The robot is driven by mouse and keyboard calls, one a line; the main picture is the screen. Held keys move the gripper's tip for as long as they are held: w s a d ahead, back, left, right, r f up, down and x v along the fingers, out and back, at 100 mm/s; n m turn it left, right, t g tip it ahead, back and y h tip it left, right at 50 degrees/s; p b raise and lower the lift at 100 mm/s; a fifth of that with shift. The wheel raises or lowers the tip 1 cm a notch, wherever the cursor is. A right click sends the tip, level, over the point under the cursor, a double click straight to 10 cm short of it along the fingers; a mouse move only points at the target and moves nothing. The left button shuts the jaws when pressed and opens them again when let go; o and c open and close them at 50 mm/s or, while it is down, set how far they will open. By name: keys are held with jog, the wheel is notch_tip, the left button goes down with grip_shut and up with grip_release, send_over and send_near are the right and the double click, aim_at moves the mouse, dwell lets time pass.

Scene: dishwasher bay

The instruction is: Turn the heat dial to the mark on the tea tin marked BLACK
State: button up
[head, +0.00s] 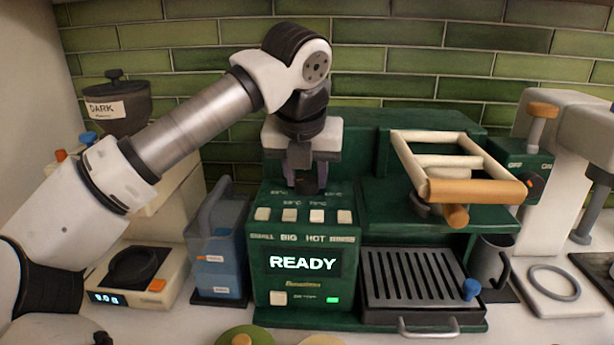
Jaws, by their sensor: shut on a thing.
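The green machine (262,270) stands in the middle of the counter with a lit READY display. The dark heat dial (308,187) is on its sloped top panel, among small temperature marks too blurred to read surely. My gripper (307,184) reaches down from above and is shut on the dial. The fingers and wrist hide much of the dial, so I cannot tell where it points. No tin marked BLACK can be read. A green round lid (245,338) and a cream one (320,341) are cut off at the bottom edge.
A row of pale buttons (289,214) lies just below the dial. A blue water tank (217,255) stands left of the machine, a scale (135,277) farther left. A wooden-handled frame (460,185) and drip tray (420,290) are at right.

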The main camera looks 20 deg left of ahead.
jog(key=shift+a+m+h, duration=0.1)
jog(key=shift+m+h, duration=0.4)
jog(key=shift+m, duration=0.5)
jog(key=o, duration=1)
jog(key=p+v, duration=0.7)
jog(key=v, duration=0.6)
jog(key=shift+r+p, duration=0.3)
jog(key=shift+r, duration=0.1)
